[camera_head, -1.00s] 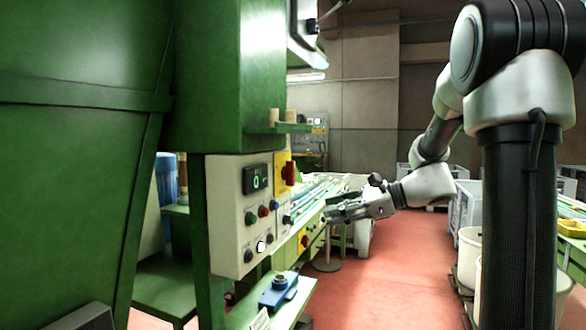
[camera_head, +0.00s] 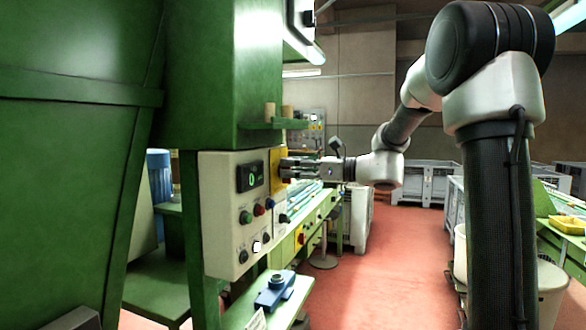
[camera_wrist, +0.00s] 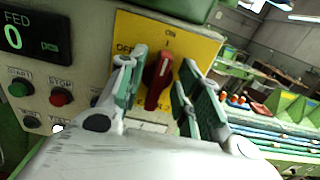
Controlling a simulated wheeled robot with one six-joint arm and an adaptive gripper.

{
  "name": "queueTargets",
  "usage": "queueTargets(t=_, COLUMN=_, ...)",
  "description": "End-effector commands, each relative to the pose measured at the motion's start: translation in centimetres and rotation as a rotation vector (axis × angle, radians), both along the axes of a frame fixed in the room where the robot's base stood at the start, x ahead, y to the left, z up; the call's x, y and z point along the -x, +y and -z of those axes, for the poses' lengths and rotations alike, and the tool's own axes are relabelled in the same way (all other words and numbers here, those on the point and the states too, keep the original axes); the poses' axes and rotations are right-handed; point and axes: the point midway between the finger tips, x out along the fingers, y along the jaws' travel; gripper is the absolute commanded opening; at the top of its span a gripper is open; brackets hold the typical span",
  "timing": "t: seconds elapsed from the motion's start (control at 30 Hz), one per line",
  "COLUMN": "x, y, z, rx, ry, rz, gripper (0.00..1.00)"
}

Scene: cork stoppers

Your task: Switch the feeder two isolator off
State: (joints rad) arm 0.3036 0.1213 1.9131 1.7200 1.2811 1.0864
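The isolator is a red handle (camera_wrist: 158,80) on a yellow plate (camera_wrist: 197,45) on the front of the cream control panel. In the wrist view the handle points up toward the ON mark; OFF is printed to its left. My gripper (camera_wrist: 162,72) is open, with one green-padded finger on each side of the handle. Gaps show between handle and fingers, so it does not look gripped. In the head view my gripper (camera_head: 287,170) reaches the yellow plate (camera_head: 275,158) from the right and hides the handle. I cannot read which feeder the plate names.
Beside the plate is a display (camera_wrist: 35,35) reading 0, with a green START button (camera_wrist: 20,88) and a red STOP button (camera_wrist: 61,97) below it. A small shelf with corks (camera_head: 275,124) sits above the panel. Red floor is open to the right.

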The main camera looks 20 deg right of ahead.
Motion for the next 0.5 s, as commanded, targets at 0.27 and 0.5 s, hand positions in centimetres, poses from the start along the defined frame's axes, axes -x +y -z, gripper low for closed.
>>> queueTargets(t=0.27, x=-0.12, y=0.16, z=0.00, rx=0.001, ry=-0.001, rz=0.000, gripper=0.34)
queueTargets(t=0.5, x=-0.10, y=0.15, z=-0.01, rx=0.001, ry=-0.001, rz=0.000, gripper=0.00)
